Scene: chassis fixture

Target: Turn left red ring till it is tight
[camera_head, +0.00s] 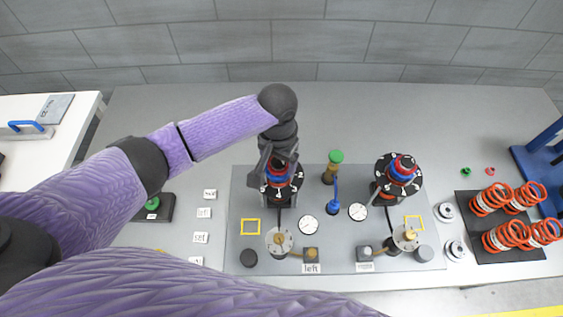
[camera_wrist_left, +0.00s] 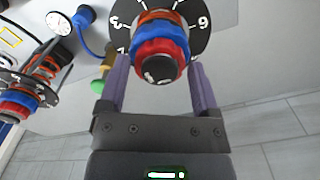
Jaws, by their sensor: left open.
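The left post (camera_head: 283,193) stands on the grey plate, with a numbered black dial and stacked red and blue rings. In the left wrist view, the red ring (camera_wrist_left: 160,52) sits around the dark-capped top of this post. A blue ring (camera_wrist_left: 137,50) lies behind it, then another reddish part and the black dial (camera_wrist_left: 202,22). My left gripper (camera_head: 272,162) is over the post from above; it also shows in the left wrist view (camera_wrist_left: 159,75). Its purple fingers are open, one on each side of the red ring, with visible gaps. My right gripper is out of view.
A similar right post (camera_head: 399,177) stands on the plate (camera_head: 240,232). A green-topped brass part (camera_head: 335,160) and a blue part (camera_head: 333,206) stand between the posts. Gauges and a left label (camera_head: 311,268) are in front. Orange springs (camera_head: 508,198) lie far right.

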